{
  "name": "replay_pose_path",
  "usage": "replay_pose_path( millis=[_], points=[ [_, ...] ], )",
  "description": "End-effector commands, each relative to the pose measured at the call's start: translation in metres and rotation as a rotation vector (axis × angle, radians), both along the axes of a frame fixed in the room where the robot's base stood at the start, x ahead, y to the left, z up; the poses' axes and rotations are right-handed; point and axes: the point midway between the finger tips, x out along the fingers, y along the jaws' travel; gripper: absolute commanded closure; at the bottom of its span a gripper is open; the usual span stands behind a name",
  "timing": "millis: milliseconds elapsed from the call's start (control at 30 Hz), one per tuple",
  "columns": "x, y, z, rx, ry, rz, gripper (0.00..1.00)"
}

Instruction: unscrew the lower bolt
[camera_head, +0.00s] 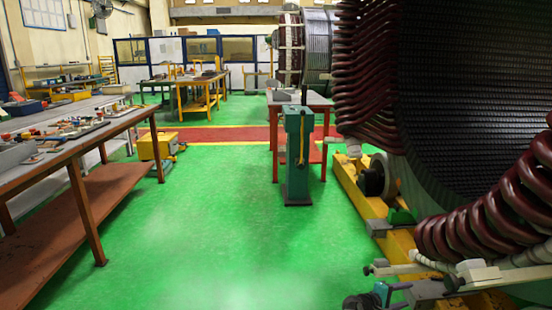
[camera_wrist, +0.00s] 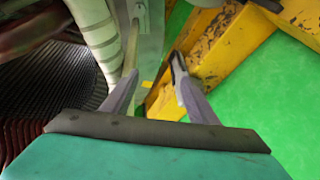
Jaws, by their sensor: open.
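My gripper (camera_wrist: 155,64) is open in the wrist view. Its two grey-purple fingers reach up from the teal body, and I see nothing held between them. Beyond the fingertips are a grey plate (camera_wrist: 151,30) with small holes and a thin tan rod (camera_wrist: 132,45) near the left fingertip. I cannot tell whether the finger touches the rod. I cannot clearly make out the lower bolt in either view. In the head view, a pale bar (camera_head: 415,268) with a dark end stands out from the stator's (camera_head: 470,100) lower front.
Dark red coils (camera_head: 485,222) and a white wrapped tube (camera_wrist: 92,30) lie close to the left of my gripper in the wrist view. A yellow frame (camera_wrist: 215,45) is on the right. A green pedestal (camera_head: 298,160) and a workbench (camera_head: 60,150) stand on the open green floor.

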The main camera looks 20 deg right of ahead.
Motion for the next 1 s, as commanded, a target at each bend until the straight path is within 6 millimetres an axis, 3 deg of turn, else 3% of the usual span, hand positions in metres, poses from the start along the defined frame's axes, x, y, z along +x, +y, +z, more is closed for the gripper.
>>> replay_pose_path(
  millis=[33, 267, 467, 667, 1000],
  points=[
    [0.002, 0.020, 0.003, 0.027, 0.003, 0.013, 0.47],
    [0.000, 0.102, -0.024, 0.170, 0.017, 0.031, 0.47],
    [-0.020, 0.176, -0.048, 0.312, 0.042, 0.023, 0.47],
    [-0.058, 0.252, -0.069, 0.469, 0.083, -0.012, 0.47],
    [-0.153, 0.371, -0.092, 0.747, 0.177, -0.147, 0.47]
  ],
)
